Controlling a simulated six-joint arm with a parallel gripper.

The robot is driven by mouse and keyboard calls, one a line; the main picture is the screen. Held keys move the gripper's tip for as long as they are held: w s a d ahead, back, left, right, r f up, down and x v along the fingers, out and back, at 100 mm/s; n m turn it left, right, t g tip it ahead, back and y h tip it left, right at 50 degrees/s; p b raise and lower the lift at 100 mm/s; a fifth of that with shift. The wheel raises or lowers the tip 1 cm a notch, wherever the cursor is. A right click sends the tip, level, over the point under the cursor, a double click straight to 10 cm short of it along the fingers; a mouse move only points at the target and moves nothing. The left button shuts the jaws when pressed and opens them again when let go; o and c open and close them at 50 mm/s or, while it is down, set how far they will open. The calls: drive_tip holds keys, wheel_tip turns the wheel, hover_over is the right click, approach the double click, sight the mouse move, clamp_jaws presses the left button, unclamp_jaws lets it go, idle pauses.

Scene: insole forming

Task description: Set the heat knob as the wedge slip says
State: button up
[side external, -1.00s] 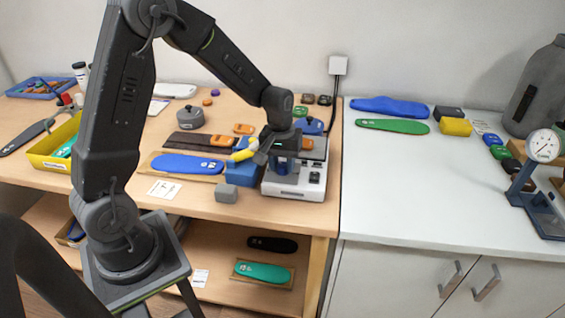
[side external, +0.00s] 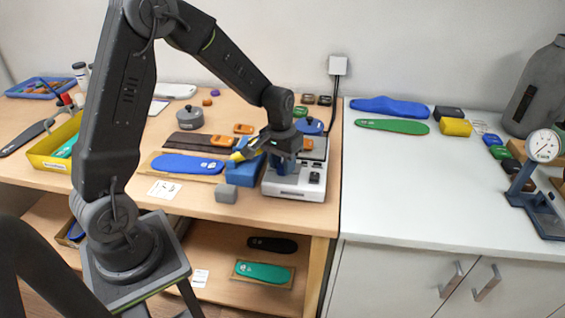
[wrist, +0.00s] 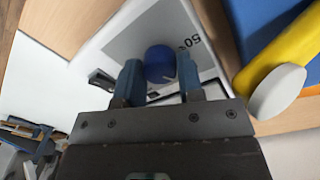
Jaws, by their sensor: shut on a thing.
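The heat unit is a white box (side external: 294,190) at the right end of the wooden table, with small dark controls on its front. My gripper (side external: 287,160) points down over it. In the wrist view, a round blue knob (wrist: 160,56) sits between my two blue fingers (wrist: 158,80), which are shut on it.
A blue block (side external: 244,172) with a yellow, white-ended tool (wrist: 284,78) stands close left of the unit. A blue insole (side external: 184,164) lies on a board further left. The white counter's front is clear.

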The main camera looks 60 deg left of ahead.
sight(280, 164)
drive_tip(key=o, duration=0.9)
drive_tip(key=r, duration=1.3)
drive_tip(key=shift+s+a+r, duration=0.1)
drive_tip(key=shift+a+r, duration=0.25)
drive_tip(key=shift+r, duration=0.05)
drive_tip(key=s+d+r+m+t, duration=0.1)
drive_tip(key=s+d, duration=0.2)
drive_tip(key=s, duration=0.3)
drive_tip(key=s+d+r+m+t, duration=0.1)
drive_tip(key=s+d+r+t, duration=0.1)
drive_tip(key=s, duration=0.4)
drive_tip(key=s+d+r+m+t, duration=0.1)
drive_tip(key=s+d+t, duration=0.1)
drive_tip(key=s+d, duration=0.2)
drive_tip(key=shift+s+d+r+m+y, duration=0.15)
drive_tip(key=shift+s+d+m, duration=0.05)
drive_tip(key=shift+s, duration=0.6)
drive_tip(key=shift+s+d+r+m+y, duration=0.15)
drive_tip(key=shift+s+d+m, duration=0.05)
drive_tip(key=shift+s, duration=0.6)
